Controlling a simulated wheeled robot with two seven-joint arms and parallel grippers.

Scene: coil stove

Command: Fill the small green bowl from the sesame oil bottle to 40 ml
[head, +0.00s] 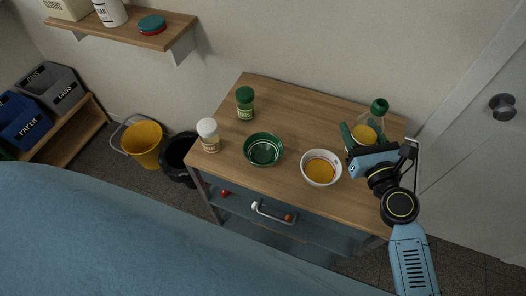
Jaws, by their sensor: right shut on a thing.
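The small green bowl (263,150) sits on the wooden top, left of a white bowl. I see no filling in it that I can make out. The sesame oil bottle (378,111), clear with a dark green cap and yellow contents low down, is near the right end of the top. My right gripper (363,142) is shut on its lower part. The bottle looks roughly upright; whether its base touches the wood is hidden by the gripper. My left gripper is out of view.
A white bowl (321,168) holding something orange-yellow stands between green bowl and bottle. A green-capped jar (245,104) and a white-capped shaker (209,135) stand to the left. The wooden top (300,112) is clear at the back middle. A door (477,150) is close on the right.

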